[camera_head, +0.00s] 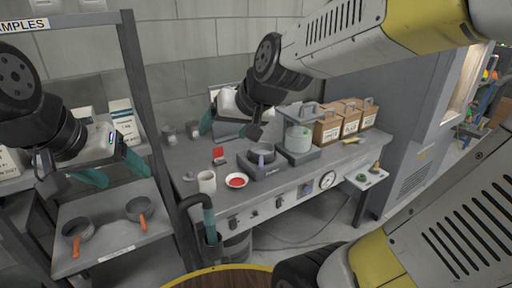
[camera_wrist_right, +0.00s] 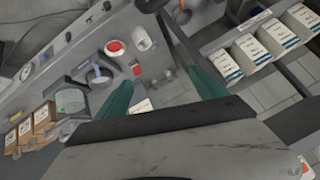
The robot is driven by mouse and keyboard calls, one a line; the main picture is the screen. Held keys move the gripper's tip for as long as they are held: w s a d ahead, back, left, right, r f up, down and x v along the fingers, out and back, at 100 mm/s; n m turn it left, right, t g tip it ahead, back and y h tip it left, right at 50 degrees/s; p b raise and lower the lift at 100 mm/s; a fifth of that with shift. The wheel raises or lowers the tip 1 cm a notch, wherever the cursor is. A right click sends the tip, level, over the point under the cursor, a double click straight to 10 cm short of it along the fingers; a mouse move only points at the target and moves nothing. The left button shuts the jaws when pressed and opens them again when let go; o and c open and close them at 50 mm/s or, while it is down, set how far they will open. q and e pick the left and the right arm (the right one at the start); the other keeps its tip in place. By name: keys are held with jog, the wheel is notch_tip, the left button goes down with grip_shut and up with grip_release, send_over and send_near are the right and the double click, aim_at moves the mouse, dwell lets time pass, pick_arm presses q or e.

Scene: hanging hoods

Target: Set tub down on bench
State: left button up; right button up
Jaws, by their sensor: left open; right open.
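A white round container, likely the tub (camera_head: 207,182), stands upright on the grey bench (camera_head: 185,160), near its left front edge. It also shows in the right wrist view (camera_wrist_right: 141,38). My right gripper (camera_head: 228,127) is open and empty above the back of the bench, apart from the container. Its teal fingers are spread in the right wrist view (camera_wrist_right: 160,78). My left gripper (camera_head: 112,168) is open and empty in front of the shelf rack at the left.
A red-filled white dish (camera_head: 237,181), a grey pan on a stand (camera_head: 262,155) and a lidded apparatus (camera_head: 299,135) stand right of the container. Cardboard boxes (camera_head: 350,118) line the bench's far end. Pans with orange handles (camera_head: 140,208) sit on the left shelf.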

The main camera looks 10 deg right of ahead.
jog(key=s+d+f+g+h, duration=0.1)
jog(key=s+d, duration=0.6)
jog(key=s, duration=0.3)
jog(key=shift+s+g+h, duration=0.35)
jog(key=shift+g+h, duration=0.05)
